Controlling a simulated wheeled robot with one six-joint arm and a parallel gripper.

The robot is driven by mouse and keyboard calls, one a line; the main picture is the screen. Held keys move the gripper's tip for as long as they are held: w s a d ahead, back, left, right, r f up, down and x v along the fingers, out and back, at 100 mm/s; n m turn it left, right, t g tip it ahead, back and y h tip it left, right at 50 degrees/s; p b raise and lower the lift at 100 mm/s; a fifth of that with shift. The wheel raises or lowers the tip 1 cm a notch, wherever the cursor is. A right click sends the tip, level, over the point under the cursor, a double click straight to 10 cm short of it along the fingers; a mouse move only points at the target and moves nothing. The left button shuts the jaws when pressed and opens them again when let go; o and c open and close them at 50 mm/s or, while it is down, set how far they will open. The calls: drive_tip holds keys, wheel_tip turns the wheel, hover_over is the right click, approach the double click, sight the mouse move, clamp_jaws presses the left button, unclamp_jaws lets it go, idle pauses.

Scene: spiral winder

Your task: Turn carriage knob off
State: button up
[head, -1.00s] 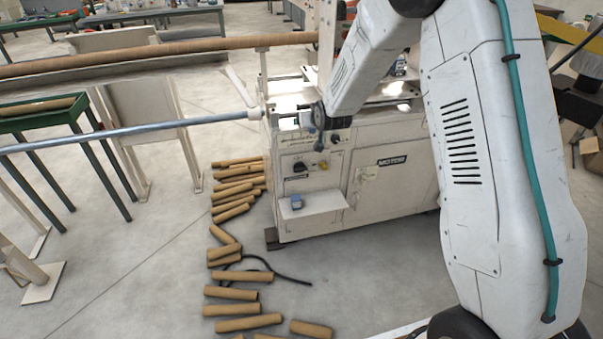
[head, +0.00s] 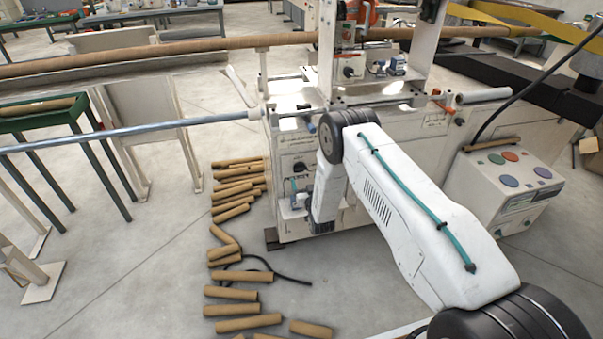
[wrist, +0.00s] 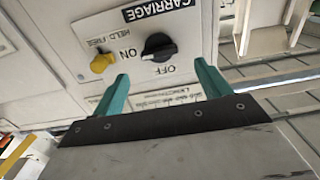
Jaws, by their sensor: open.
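The black carriage knob (wrist: 159,47) is on a pale panel in the wrist view, beside the black CARRIAGE label (wrist: 160,9). The lettering appears upside down there. A pale mark on the knob's left side faces the ON lettering (wrist: 128,55); the OFF lettering (wrist: 165,69) is below it. My gripper (wrist: 162,71) is open, its two teal fingers apart and empty. The knob is beyond the fingertips, roughly centred between them, and no contact shows. In the head view the dark knob (head: 299,167) shows left of my wrist, which hides part of the panel.
A yellow knob (wrist: 102,62) is just left of the carriage knob in the wrist view, near my left finger. Cardboard tubes (head: 238,293) lie on the floor. A control box (head: 505,185) stands at right.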

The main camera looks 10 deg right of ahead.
sight(301, 171)
drive_tip(key=w, duration=0.6)
drive_tip(key=shift+w, duration=0.25)
drive_tip(key=c, duration=1)
